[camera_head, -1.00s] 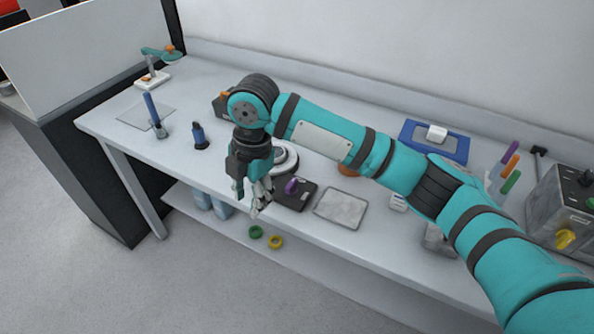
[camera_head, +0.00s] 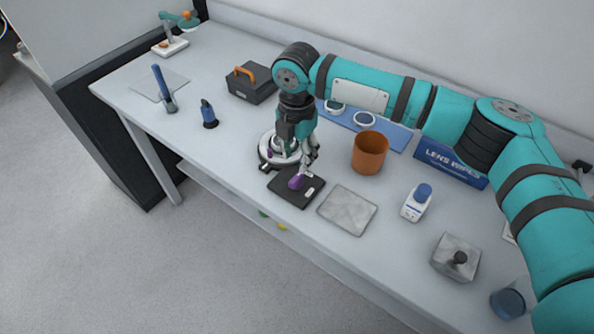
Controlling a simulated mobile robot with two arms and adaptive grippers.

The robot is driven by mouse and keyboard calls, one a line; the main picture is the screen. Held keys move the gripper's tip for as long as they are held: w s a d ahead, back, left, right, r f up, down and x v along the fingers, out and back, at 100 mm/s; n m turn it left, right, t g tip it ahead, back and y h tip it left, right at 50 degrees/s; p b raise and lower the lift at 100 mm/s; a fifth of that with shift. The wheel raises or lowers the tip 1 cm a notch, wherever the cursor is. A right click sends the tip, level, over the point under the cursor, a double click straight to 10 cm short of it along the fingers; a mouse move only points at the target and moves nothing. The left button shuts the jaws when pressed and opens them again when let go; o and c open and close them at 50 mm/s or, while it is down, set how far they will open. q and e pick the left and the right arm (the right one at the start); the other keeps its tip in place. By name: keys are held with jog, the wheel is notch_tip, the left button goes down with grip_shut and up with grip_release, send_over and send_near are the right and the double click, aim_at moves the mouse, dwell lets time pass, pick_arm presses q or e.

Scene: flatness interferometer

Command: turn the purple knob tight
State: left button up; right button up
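The purple knob (camera_head: 296,182) sits on a flat black base (camera_head: 285,193) near the front edge of the table, in the head view. My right gripper (camera_head: 307,165) points down just behind and above the knob. Its fingertips overlap or come very close to the knob's far side. I cannot tell whether they touch it or how far apart the fingers are. A round white and dark instrument (camera_head: 275,151) stands behind the base, partly hidden by the gripper. My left gripper is not in view.
A grey plate (camera_head: 347,210) lies right of the base, with an orange-brown cup (camera_head: 370,153) behind it. A small white bottle (camera_head: 416,203) and a grey block (camera_head: 455,258) stand farther right. A black box with orange handle (camera_head: 250,83) stands back left.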

aim_at(296, 177)
notch_tip(296, 177, down, 6)
jog(key=shift+s+p, duration=0.1)
jog(key=shift+p, duration=0.25)
jog(key=shift+f, duration=0.6)
jog(key=shift+a+f, duration=0.1)
jog(key=c, duration=0.8)
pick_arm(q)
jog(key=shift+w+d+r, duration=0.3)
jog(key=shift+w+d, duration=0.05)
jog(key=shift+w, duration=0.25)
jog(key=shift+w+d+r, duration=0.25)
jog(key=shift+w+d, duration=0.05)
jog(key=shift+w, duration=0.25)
